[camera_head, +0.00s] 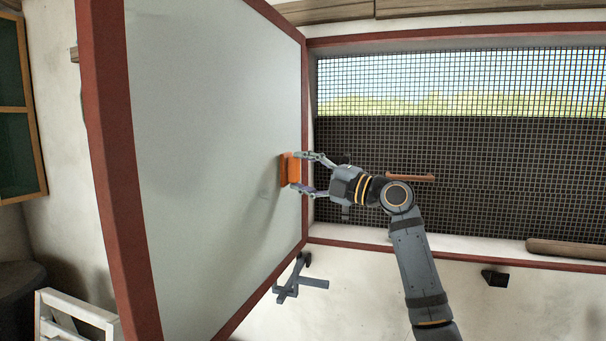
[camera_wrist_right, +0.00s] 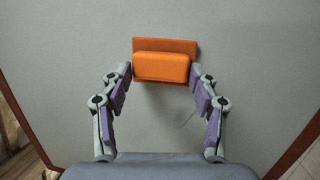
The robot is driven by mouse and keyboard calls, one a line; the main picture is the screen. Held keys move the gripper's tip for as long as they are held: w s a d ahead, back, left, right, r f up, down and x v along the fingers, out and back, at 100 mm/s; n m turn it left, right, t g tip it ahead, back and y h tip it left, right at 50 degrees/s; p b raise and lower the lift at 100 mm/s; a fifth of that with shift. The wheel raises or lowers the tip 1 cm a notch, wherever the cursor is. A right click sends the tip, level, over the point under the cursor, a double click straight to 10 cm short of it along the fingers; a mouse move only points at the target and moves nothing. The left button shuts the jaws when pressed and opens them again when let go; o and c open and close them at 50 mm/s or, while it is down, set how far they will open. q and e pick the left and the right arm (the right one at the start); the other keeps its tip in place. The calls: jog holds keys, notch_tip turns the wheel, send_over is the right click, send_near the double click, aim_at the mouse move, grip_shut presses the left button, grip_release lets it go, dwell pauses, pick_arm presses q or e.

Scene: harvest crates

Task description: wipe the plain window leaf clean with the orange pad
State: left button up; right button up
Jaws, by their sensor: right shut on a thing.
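The plain window leaf (camera_head: 210,110) is a pale grey panel in a red-brown frame, swung open at the left of the head view. My right gripper (camera_head: 299,172) is shut on the orange pad (camera_head: 288,169). The pad is at the leaf's face near its right frame edge and seems to touch it. In the right wrist view the pad (camera_wrist_right: 162,66) sits between the fingertips, with the grey leaf (camera_wrist_right: 230,35) behind it. A soft dark shade lies below the pad; I cannot tell shadow from dirt. My left gripper is not in view.
A window opening with wire mesh (camera_head: 450,150) lies right of the leaf, behind my right arm. A brown handle (camera_head: 410,177) is near my wrist. A grey bracket (camera_head: 298,280) is below the leaf. A white wooden frame (camera_head: 78,315) stands at lower left.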

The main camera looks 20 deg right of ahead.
jog(key=shift+s+d+f+b, duration=0.1)
jog(key=shift+d+f+b, duration=0.25)
jog(key=shift+b, duration=0.4)
jog(key=shift+s+d+b, duration=0.15)
jog(key=shift+d+b, duration=0.1)
jog(key=shift+b, duration=0.1)
jog(key=d, duration=0.1)
jog(key=s+d+b, duration=0.2)
jog(key=shift+s+d+r, duration=0.2)
jog(key=shift+s+r, duration=0.05)
jog(key=shift+r, duration=0.05)
jog(key=shift+s+d+b, duration=0.4)
jog(key=shift+d+b, duration=0.1)
jog(key=shift+d, duration=0.15)
jog(key=shift+s+d+b, duration=0.4)
jog(key=shift+d+b, duration=0.05)
jog(key=shift+d, duration=0.15)
